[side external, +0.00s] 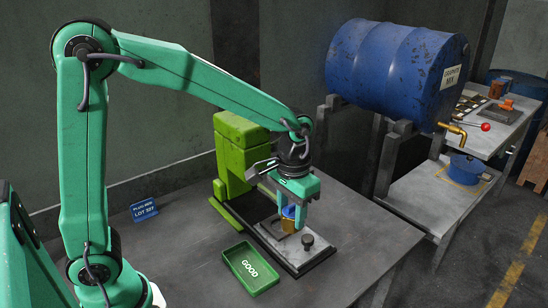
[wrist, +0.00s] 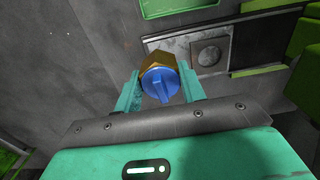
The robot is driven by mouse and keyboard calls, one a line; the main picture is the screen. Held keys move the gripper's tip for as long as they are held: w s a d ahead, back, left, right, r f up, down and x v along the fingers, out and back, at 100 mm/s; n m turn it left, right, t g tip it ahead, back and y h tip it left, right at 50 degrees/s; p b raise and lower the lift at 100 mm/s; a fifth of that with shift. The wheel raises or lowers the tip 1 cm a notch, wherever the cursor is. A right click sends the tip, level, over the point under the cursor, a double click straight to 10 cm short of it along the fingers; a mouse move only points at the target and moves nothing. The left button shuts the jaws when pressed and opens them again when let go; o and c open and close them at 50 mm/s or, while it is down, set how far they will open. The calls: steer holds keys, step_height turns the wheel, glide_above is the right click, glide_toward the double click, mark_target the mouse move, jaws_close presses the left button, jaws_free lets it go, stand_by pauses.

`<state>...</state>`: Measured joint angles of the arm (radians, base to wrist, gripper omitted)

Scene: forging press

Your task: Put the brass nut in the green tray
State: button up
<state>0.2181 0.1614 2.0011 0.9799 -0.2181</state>
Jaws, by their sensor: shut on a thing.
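The brass nut (wrist: 152,61) is between the two fingers of my gripper (wrist: 160,88) in the wrist view, with a blue knob-like piece (wrist: 160,83) on its near face. My gripper is shut on the nut. In the side view the nut (side external: 288,225) shows low between the fingers of my gripper (side external: 291,213), over the dark-based metal plate of the green press; whether it touches the plate I cannot tell. The green tray (side external: 251,270), marked GOOD, lies on the table to the left and nearer the camera. Its edge also shows at the top of the wrist view (wrist: 185,13).
The green press (side external: 235,155) stands just behind my gripper. A dark round knob (side external: 307,241) rises from its metal plate. A blue drum (side external: 390,70) is on a stand behind.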

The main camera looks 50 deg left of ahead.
stand_by(0.3)
steer(key=shift+s+d+r, duration=0.1)
steer(key=shift+s, duration=0.35)
steer(key=s+d+f+n, duration=0.1)
steer(key=s+n, duration=0.3)
steer(key=s, duration=0.9)
steer(key=shift+f, duration=0.45)
steer(key=shift+f, duration=0.1)
glide_above(242, 260)
step_height(242, 260, down, 7)
steer(key=shift+a+r, duration=0.1)
steer(key=shift+f, duration=2.05)
steer(key=shift+f, duration=0.1)
